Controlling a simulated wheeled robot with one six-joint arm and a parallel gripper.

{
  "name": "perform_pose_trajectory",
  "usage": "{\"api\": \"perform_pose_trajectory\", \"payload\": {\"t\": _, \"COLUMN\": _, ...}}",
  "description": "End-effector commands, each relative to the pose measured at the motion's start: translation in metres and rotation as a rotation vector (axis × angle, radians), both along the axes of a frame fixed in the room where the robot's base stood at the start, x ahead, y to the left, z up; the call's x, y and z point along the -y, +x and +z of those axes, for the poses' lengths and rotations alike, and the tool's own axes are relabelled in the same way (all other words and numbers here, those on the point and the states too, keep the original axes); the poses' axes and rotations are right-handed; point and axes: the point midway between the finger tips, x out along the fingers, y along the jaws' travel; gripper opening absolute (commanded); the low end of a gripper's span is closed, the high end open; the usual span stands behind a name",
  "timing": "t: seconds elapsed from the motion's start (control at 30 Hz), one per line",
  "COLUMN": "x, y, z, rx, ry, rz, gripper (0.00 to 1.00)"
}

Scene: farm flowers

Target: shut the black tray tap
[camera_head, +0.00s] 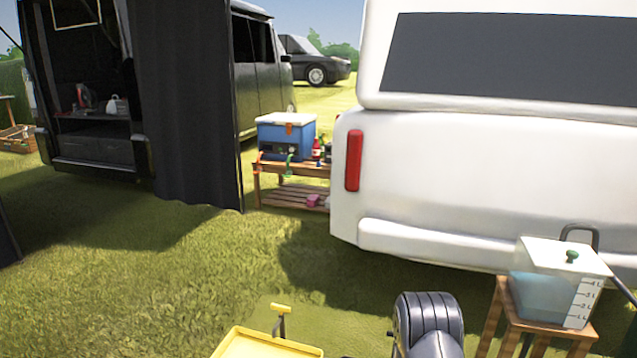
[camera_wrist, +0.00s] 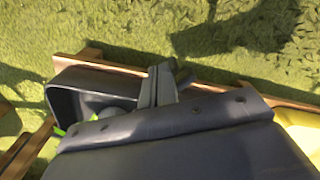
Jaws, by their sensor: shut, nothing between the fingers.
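In the wrist view a black tray (camera_wrist: 92,82) sits at the left on a wooden stand, partly hidden by my gripper's dark body. Something round and grey and bits of green show inside it. My gripper (camera_wrist: 158,75) is shut and empty, its fingers at the tray's right end. A small dark piece (camera_wrist: 184,76) just right of the fingertips looks like the tray tap; I cannot tell whether the fingers touch it or how it is turned. In the head view my dark arm shows at the bottom, while the gripper, black tray and tap are not visible.
A wooden rail (camera_wrist: 225,88) runs beside the fingers. A yellow tray (camera_head: 262,345) is left of my arm. A clear water container (camera_head: 545,285) stands on a wooden stool (camera_head: 510,325) at right. A white vehicle (camera_head: 450,190) stands behind. Open grass (camera_head: 150,290) lies left.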

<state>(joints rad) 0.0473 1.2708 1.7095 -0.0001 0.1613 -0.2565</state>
Motion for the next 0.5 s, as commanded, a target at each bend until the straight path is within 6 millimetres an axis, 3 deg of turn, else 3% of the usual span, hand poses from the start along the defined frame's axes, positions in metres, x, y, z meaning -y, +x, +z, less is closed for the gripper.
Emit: {"api": "perform_pose_trajectory", "payload": {"t": 0.5, "x": -0.012, "y": -0.005, "z": -0.001, "rx": 0.001, "ry": 0.0, "rz": 0.002, "gripper": 0.0}}
